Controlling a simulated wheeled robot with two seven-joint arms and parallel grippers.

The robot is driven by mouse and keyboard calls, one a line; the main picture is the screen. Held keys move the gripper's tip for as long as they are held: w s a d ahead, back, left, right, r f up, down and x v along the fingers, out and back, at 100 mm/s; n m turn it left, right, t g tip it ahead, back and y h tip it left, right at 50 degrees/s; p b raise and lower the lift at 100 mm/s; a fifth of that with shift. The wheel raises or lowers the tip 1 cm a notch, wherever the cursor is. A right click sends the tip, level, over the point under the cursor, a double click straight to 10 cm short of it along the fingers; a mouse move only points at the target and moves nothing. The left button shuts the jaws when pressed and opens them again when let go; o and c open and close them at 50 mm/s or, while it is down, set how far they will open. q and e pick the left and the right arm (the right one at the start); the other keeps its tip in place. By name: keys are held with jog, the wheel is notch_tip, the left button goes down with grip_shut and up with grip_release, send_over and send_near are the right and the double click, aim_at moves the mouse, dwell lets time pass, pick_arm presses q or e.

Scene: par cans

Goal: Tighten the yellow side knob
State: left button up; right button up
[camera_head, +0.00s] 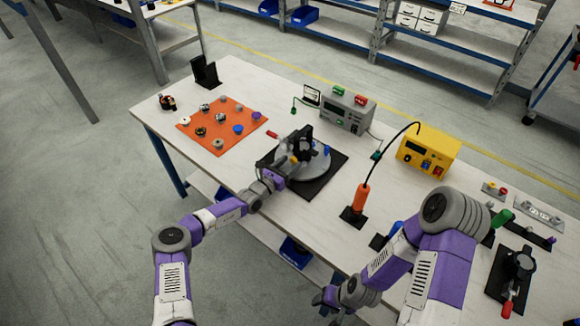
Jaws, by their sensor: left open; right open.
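My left gripper (285,167) is open at the fixture's left side, close to the yellow knob. I cannot tell whether it touches the knob. My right gripper (325,298) is open and empty, low in front of the table's front edge, away from the fixture.
An orange mat (237,142) with several small parts lies at the left. A grey instrument (345,112), a yellow instrument (428,150) and an orange-handled tool (360,197) on a stand are behind and right of the fixture. A black device (518,265) with a red handle sits far right.

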pick_arm(q)
jog(key=shift+w+d, duration=0.3)
jog(key=shift+w, duration=0.05)
jog(key=shift+c, duration=0.4)
jog(key=c, duration=1)
jog(key=m+p, duration=0.1)
jog(key=p, duration=0.1)
jog(key=m+p, duration=0.2)
jog(key=p, duration=0.1)
jog(key=shift+r+m, duration=0.25)
jog(key=shift+m, duration=0.05)
jog(key=shift+f+m+p, duration=0.15)
jog(key=shift+m+p, duration=0.4)
jog(key=shift+m, duration=0.15)
jog(key=shift+f+m, duration=0.1)
jog(key=shift+m, duration=0.2)
jog(key=o, duration=1.1)
